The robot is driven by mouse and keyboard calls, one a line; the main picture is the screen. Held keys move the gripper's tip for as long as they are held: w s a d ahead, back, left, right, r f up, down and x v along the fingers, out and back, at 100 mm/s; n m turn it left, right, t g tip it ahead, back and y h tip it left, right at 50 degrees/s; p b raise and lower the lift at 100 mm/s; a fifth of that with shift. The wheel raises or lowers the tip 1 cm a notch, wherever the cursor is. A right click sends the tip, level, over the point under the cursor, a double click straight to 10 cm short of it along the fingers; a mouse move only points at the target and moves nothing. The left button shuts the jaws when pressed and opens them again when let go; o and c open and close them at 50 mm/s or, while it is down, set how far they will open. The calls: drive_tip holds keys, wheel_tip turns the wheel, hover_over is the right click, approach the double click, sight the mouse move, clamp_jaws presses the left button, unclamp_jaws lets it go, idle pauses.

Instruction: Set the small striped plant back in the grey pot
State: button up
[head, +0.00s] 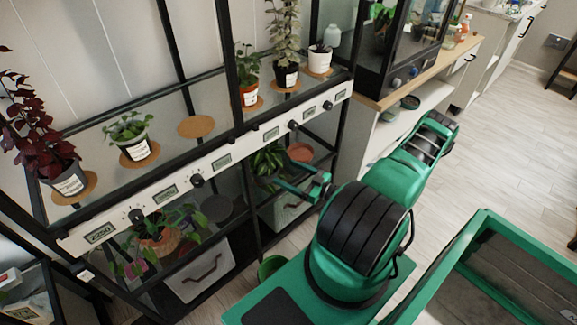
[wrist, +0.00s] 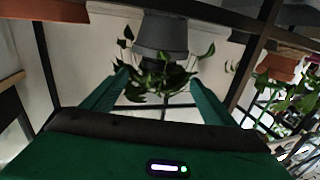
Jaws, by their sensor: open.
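A leafy green plant (head: 265,160), apparently the small striped one, is on the lower shelf in the head view, partly behind my gripper (head: 277,178). In the wrist view, which looks upside down, its leaves (wrist: 160,84) hang below a grey pot (wrist: 161,36) and a dark band at the pot's mouth. I cannot tell how deep the plant sits in the pot. My gripper (wrist: 161,78) is open, with one green finger on each side of the leaves. I cannot tell whether the fingers touch them. The grey pot is hidden in the head view.
A terracotta dish (head: 300,152) lies right of the plant. A trailing plant in a terracotta pot (head: 160,240) and a dark round saucer (head: 217,207) are to the left. Black shelf posts and the labelled white rail (head: 222,159) bound the space. Potted plants stand above.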

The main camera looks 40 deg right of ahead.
drive_tip(key=s+a+r+n+g+y, duration=0.25)
drive_tip(key=a+r+g+y, duration=0.2)
drive_tip(key=g, duration=0.35)
drive_tip(key=s+a+r+m+g+h, duration=0.1)
drive_tip(key=s+r+m+g+h, duration=0.2)
drive_tip(key=s+r, duration=0.4)
drive_tip(key=s+a+r+m+g+h, duration=0.1)
drive_tip(key=s+r+m+g+h, duration=0.2)
drive_tip(key=r, duration=1.1)
drive_tip(key=s+a+r+m+g+h, duration=0.2)
drive_tip(key=s+r+m, duration=0.4)
drive_tip(key=s+r, duration=0.5)
drive_tip(key=shift+s+r+g+h, duration=0.35)
drive_tip(key=shift+s+g+h, duration=0.25)
drive_tip(key=shift+s+h, duration=0.15)
drive_tip(key=shift+m, duration=0.25)
